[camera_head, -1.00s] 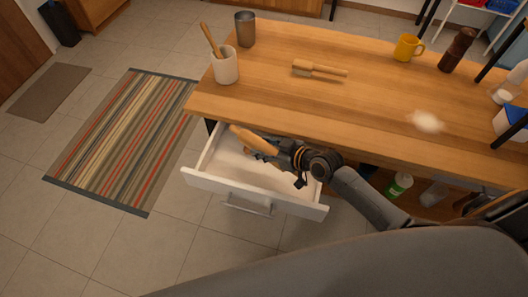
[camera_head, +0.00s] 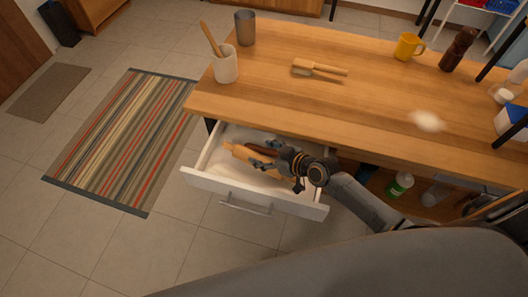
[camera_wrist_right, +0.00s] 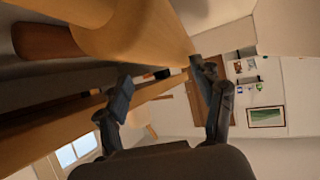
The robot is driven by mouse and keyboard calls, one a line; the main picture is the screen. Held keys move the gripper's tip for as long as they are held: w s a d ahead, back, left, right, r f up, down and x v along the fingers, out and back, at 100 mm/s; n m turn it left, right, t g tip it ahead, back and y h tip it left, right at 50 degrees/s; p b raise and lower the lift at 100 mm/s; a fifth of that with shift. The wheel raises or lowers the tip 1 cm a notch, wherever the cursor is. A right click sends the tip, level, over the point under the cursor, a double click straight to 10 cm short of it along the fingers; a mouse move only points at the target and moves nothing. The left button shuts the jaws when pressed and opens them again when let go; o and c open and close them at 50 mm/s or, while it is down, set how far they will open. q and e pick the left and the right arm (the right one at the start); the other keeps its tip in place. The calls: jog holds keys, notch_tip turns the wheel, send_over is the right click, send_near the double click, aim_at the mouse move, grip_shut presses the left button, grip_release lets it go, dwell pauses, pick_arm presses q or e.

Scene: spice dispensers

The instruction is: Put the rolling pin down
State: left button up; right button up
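The wooden rolling pin (camera_head: 238,153) lies in the open white drawer (camera_head: 240,188) under the table's front edge. My right gripper (camera_head: 261,152) is over the drawer beside the pin, and it partly hides the pin. In the right wrist view the two fingers of my right gripper (camera_wrist_right: 162,88) stand apart with nothing held between them. A large pale wooden body with a darker brown end, which looks like the rolling pin (camera_wrist_right: 135,35), fills the upper left of that view, beyond the fingertips. My left gripper is not in view.
A green bottle (camera_head: 399,185) stands below.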

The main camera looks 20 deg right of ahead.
jog(key=shift+r+p, duration=0.45)
jog(key=shift+r, duration=0.05)
jog(key=v, duration=1.1)
jog(key=shift+s+d, duration=0.3)
jog(key=shift+s, duration=0.05)
